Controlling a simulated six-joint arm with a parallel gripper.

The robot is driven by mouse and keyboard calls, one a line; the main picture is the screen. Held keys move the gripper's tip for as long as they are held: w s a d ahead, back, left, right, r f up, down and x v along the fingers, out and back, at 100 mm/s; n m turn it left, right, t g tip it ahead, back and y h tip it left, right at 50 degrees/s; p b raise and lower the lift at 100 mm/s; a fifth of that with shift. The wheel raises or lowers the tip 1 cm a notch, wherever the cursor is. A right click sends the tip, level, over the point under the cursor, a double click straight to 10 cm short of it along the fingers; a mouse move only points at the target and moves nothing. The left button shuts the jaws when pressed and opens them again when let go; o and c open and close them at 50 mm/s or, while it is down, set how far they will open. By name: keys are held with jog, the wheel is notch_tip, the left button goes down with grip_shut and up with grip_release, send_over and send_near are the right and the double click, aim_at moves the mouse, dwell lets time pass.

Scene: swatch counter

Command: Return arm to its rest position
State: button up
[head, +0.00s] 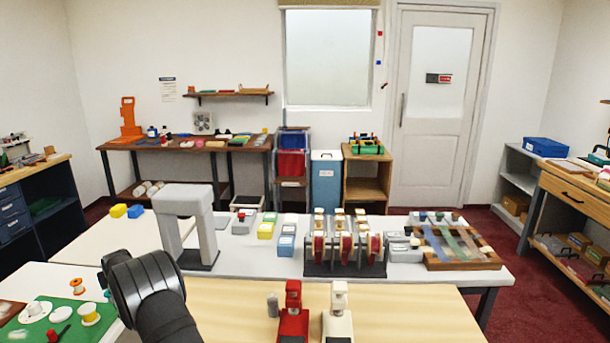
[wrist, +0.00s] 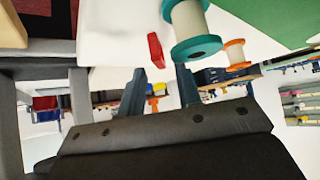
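My arm (head: 155,290) shows as black rounded links at the lower left of the head view, above the near tables. My gripper's fingers are not clearly seen there. In the wrist view, my gripper (wrist: 160,70) has two dark blue-grey fingers set apart, with a gap and background between them. I see nothing held. The wrist view is strongly tilted, with table things along its top. A spool with a teal flange (wrist: 196,50) and an orange spool (wrist: 236,55) appear right of the fingers. A red block (wrist: 155,50) shows behind the gap.
A green mat (head: 42,318) with spools lies at the lower left, near my arm. A grey arch (head: 172,200) stands just beyond it. A red device (head: 293,315) and a white device (head: 338,315) stand front centre. The wooden tabletop right of them (head: 420,310) is clear.

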jog(key=shift+x, duration=1.7)
jog(key=shift+s, duration=0.1)
